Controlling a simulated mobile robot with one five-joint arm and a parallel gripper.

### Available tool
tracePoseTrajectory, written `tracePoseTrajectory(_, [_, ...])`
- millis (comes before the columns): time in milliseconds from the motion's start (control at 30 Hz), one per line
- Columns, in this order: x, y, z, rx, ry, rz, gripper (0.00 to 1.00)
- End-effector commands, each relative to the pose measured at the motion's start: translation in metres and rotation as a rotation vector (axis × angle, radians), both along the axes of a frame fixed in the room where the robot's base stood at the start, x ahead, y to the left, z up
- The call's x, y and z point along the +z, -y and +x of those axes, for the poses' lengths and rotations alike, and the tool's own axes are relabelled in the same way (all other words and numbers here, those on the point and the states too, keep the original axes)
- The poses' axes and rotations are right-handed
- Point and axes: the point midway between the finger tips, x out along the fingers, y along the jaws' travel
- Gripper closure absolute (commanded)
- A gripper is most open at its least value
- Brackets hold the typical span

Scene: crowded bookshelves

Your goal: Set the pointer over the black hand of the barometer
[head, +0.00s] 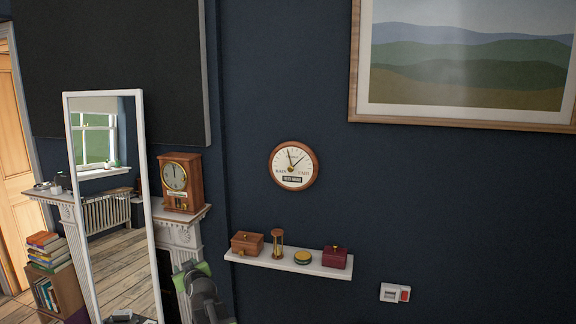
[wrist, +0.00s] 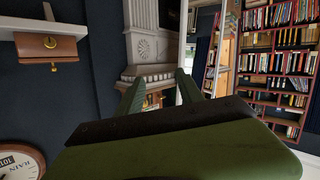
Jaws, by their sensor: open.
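The barometer (head: 293,166) hangs on the dark blue wall, a round wooden-rimmed dial with a white face and a dark label low on it. Two thin hands show, one near the top and one toward the upper right; I cannot tell which is the black hand and which the pointer. In the wrist view, which is upside down, part of the barometer (wrist: 18,163) shows at the lower left, its hands out of sight. My gripper (wrist: 158,95) is open and empty, with green fingers apart. In the head view my gripper (head: 190,276) is low and left of the barometer, apart from it.
Below the barometer a white shelf (head: 285,265) holds a wooden box (head: 247,243), an hourglass (head: 278,244), a round brass tin (head: 302,257) and a red box (head: 335,257). A mirror (head: 110,200) and a mantel clock (head: 180,182) stand left. The wall around the barometer is clear.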

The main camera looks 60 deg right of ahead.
Motion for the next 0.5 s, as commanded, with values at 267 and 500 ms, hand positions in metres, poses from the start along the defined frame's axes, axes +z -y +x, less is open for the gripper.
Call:
tracePoseTrajectory(267, [0.168,0.223,-0.165,-0.530,0.346,-0.429,0.56])
tracePoseTrajectory(500, [0.198,0.258,-0.227,-0.693,0.397,-0.545,0.56])
